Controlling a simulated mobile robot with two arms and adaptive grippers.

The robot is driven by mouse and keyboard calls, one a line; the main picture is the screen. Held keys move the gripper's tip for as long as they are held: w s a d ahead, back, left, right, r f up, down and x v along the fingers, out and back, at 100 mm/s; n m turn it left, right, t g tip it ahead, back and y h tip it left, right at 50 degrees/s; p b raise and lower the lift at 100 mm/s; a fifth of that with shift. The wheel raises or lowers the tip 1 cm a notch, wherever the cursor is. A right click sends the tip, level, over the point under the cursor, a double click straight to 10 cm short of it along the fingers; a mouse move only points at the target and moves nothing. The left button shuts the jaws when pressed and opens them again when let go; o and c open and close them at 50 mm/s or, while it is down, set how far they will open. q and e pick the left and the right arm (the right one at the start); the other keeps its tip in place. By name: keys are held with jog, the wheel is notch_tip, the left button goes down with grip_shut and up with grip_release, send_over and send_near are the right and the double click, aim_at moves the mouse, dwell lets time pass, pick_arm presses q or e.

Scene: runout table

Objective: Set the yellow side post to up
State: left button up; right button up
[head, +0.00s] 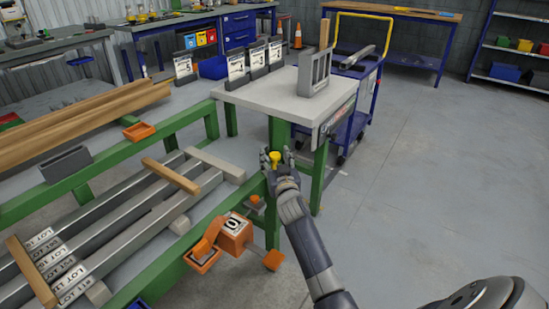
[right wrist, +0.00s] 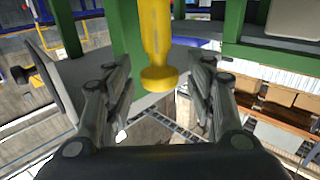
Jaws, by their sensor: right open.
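The yellow side post (head: 275,157) shows at the corner of the green runout table frame (head: 277,190), by my right gripper. In the right wrist view, the yellow post (right wrist: 156,45) has a rounded knob end and lies between the two fingers, with gaps on both sides. My right gripper (head: 276,163) is open around it; the gripper also shows in the right wrist view (right wrist: 160,95). Part of the post is hidden by the fingers in the head view. My left gripper is not in view.
An orange box (head: 235,232) with a white label and orange arms sits on the frame just left of my right arm. A grey tabletop (head: 275,95) holds a grey bracket (head: 314,74). A blue cart (head: 362,90) stands behind. The floor to the right is clear.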

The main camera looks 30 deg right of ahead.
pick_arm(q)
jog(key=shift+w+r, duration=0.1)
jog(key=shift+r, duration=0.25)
pick_arm(e)
jog(key=shift+w+d, duration=0.2)
jog(key=shift+w, duration=0.35)
